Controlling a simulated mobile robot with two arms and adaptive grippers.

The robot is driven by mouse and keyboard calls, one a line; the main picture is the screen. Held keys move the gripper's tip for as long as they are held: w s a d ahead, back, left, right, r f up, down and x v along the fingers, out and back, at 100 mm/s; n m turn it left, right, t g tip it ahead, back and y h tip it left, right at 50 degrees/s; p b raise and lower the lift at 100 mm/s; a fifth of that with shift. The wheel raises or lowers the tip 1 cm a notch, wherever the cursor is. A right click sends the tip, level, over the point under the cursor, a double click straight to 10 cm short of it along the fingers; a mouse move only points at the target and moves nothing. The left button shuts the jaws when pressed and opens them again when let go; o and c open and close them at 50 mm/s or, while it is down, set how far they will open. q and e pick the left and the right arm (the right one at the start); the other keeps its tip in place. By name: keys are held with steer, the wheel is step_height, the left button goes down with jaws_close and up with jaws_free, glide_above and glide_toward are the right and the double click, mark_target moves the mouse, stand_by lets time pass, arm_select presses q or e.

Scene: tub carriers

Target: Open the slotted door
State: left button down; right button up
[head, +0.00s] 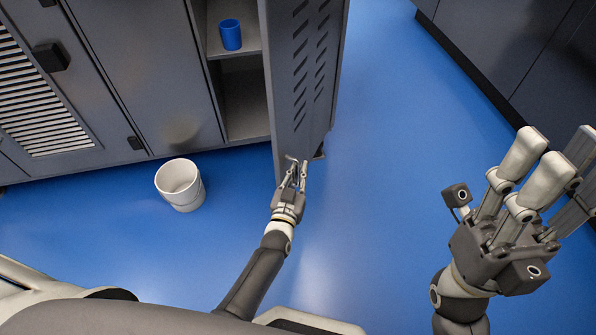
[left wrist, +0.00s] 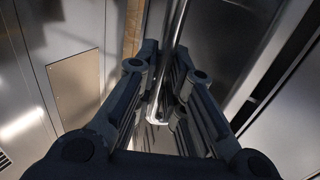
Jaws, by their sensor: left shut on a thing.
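The slotted door (head: 305,65) is a grey panel with rows of slanted slots, in the upper middle of the head view. It stands swung out from the cabinet, with open shelves showing to its left. My left gripper (head: 296,170) is at the door's lower near edge. In the left wrist view its dark fingers close around a shiny metal bar, the door handle (left wrist: 172,50). The exact contact is partly hidden by the fingers. My right gripper (head: 548,165) is at the right of the head view, fingers spread and empty, away from the door.
A blue cup (head: 231,35) stands on the upper shelf. A white bucket (head: 180,187) stands on the blue floor left of my left gripper. A louvred cabinet door (head: 40,100) is at far left. Dark cabinets (head: 520,50) line the upper right. The floor between is clear.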

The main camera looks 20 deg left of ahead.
arm_select(q)
steer(key=shift+w+r, duration=0.1)
steer(key=shift+r, duration=0.05)
steer(key=c, duration=1.8)
jaws_free()
steer(key=shift+o, duration=0.2)
steer(key=s, duration=1.2)
steer(key=shift+d, duration=0.1)
